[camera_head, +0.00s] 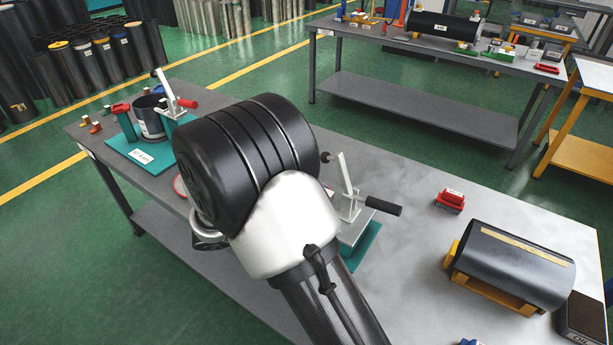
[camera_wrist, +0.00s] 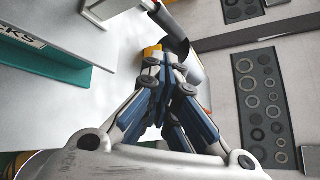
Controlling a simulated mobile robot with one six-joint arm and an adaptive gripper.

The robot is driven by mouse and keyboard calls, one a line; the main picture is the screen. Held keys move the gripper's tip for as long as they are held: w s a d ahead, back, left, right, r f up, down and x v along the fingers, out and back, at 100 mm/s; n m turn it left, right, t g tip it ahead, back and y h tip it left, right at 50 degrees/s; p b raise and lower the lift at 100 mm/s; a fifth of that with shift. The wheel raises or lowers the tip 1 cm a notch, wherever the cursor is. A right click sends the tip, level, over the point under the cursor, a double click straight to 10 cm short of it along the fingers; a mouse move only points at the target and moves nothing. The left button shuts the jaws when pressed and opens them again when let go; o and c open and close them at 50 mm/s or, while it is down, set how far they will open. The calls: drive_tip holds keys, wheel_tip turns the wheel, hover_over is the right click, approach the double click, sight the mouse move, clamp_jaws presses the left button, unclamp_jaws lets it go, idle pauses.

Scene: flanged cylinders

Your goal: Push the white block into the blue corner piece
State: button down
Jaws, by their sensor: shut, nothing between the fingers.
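My gripper (camera_wrist: 168,62) shows in the wrist view with its dark and blue fingers closed together and nothing held between them. In the head view my arm hides it. I cannot make out the white block in either view. A small blue item (camera_head: 470,342) is cut off at the bottom edge of the head view; I cannot tell whether it is the blue corner piece.
A dark cylinder (camera_head: 512,262) rests on a yellow cradle (camera_head: 487,292) at the table's right. A teal-based toggle clamp (camera_head: 362,245) stands beside my arm. A red block (camera_head: 450,198) sits behind the cylinder. The grey tabletop (camera_head: 415,285) between clamp and cradle is clear.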

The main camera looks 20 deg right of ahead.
drive_tip(key=w+a+f+n+t+h, duration=0.3)
drive_tip(key=w+a+f+n+t, duration=0.25)
drive_tip(key=f+n, duration=0.35)
drive_tip(key=shift+n, duration=0.8)
drive_tip(key=b+x, duration=0.1)
drive_tip(key=x, duration=0.6)
drive_tip(key=b+x, duration=0.1)
drive_tip(key=x, duration=0.2)
drive_tip(key=shift+w+d+r+b, duration=0.1)
drive_tip(key=shift+w+r+b, duration=0.15)
drive_tip(key=shift+w, duration=0.2)
drive_tip(key=w+a+p, duration=0.1)
drive_tip(key=w, duration=0.1)
drive_tip(key=w+a+p, duration=0.1)
drive_tip(key=w+a, duration=0.1)
drive_tip(key=shift+a, duration=0.1)
drive_tip(key=shift+s, duration=0.15)
